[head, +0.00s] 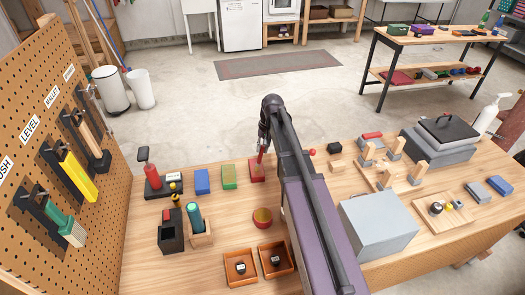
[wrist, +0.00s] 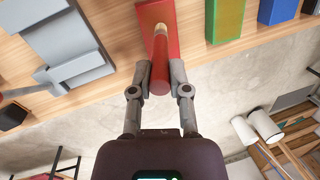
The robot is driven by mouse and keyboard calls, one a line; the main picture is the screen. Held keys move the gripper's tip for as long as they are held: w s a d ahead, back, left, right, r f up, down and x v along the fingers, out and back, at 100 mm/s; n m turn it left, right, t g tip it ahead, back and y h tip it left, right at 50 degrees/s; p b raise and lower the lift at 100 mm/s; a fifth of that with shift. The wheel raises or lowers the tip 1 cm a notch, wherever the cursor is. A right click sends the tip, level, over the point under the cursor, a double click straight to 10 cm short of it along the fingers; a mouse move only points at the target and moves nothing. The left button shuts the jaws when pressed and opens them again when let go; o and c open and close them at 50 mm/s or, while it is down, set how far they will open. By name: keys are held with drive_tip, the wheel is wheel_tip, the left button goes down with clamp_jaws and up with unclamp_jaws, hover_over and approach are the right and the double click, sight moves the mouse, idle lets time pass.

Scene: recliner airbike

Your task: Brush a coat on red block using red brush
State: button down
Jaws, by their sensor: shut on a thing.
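My gripper (head: 264,142) is above the far edge of the workbench, over the red block (head: 257,174). In the wrist view my gripper (wrist: 160,78) is shut on the red handle of the red brush (wrist: 160,62). The brush (head: 260,158) points down at the block, and its pale lower part meets the block's face in the picture. The red block (wrist: 147,14) shows behind the brush in the wrist view. Whether the bristles touch it cannot be told. A green block (head: 229,176) and a blue block (head: 201,182) stand to its left.
A round red-rimmed pot (head: 262,217) and two orange trays (head: 240,268) are nearer on the bench. A pegboard (head: 60,130) with tools stands at left. My arm covers the bench's middle. A grey box (head: 378,225) and wooden pieces crowd the right.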

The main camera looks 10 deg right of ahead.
drive_tip(key=shift+w, duration=0.2)
idle(0.3)
drive_tip(key=shift+w+d, duration=0.2)
drive_tip(key=shift+w, duration=1.3)
drive_tip(key=shift+w+d, duration=0.1)
drive_tip(key=shift+w, duration=1.35)
drive_tip(key=shift+s, duration=0.1)
drive_tip(key=shift+s, duration=1.45)
drive_tip(key=shift+s+a, duration=0.15)
drive_tip(key=shift+s, duration=0.6)
drive_tip(key=shift+s+a, duration=0.15)
drive_tip(key=shift+s, duration=0.75)
